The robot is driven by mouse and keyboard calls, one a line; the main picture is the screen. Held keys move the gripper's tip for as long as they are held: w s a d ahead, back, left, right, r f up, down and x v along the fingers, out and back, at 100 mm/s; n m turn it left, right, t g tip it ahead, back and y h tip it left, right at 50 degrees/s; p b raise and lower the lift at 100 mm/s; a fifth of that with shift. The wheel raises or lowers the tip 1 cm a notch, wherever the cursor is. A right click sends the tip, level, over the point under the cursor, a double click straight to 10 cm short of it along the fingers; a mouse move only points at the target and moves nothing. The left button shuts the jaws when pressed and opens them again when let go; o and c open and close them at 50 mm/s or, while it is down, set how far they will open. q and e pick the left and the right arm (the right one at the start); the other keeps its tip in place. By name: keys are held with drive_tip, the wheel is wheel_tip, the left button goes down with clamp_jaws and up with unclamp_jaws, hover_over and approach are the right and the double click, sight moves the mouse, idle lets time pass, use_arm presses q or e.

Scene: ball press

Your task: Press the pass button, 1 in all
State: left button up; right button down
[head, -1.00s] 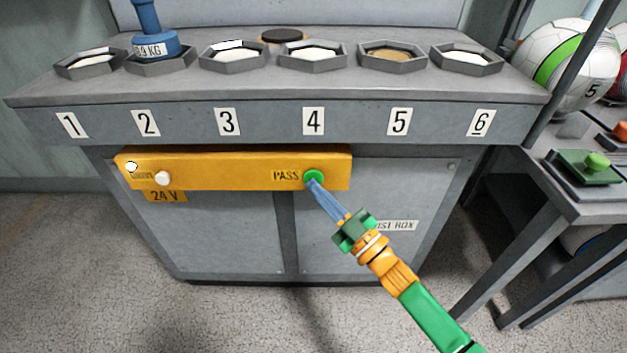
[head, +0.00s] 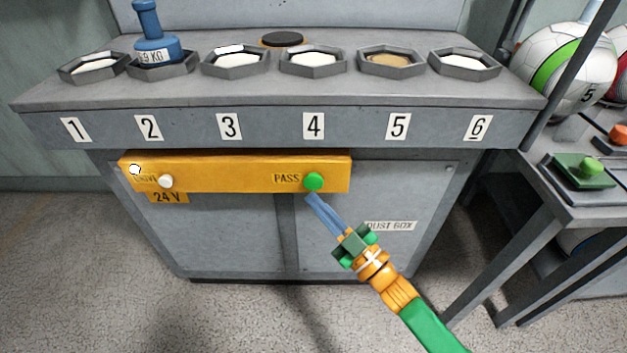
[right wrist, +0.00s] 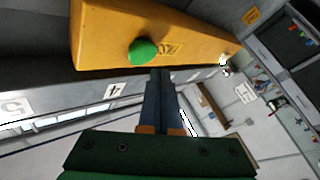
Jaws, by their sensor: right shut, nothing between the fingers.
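The green pass button (head: 313,181) sits at the right end of the yellow panel (head: 225,174) on the front of the grey bench, beside the word PASS. It also shows in the right wrist view (right wrist: 143,50). My right gripper (head: 310,199) is shut and empty. Its blue fingertips are just below the button in the head view, with a small gap between them and it. In the right wrist view the fingertips (right wrist: 158,72) appear close beside the button. My left gripper is not in view.
A white button (head: 166,181) is at the panel's left end. Above, the bench top holds several numbered hexagonal trays, with a blue weight (head: 156,48) in tray 2. A side table (head: 545,185) with a green button box (head: 579,170) and balls stands at right.

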drive_tip(key=shift+s+p, duration=0.95)
drive_tip(key=shift+s, duration=1.15)
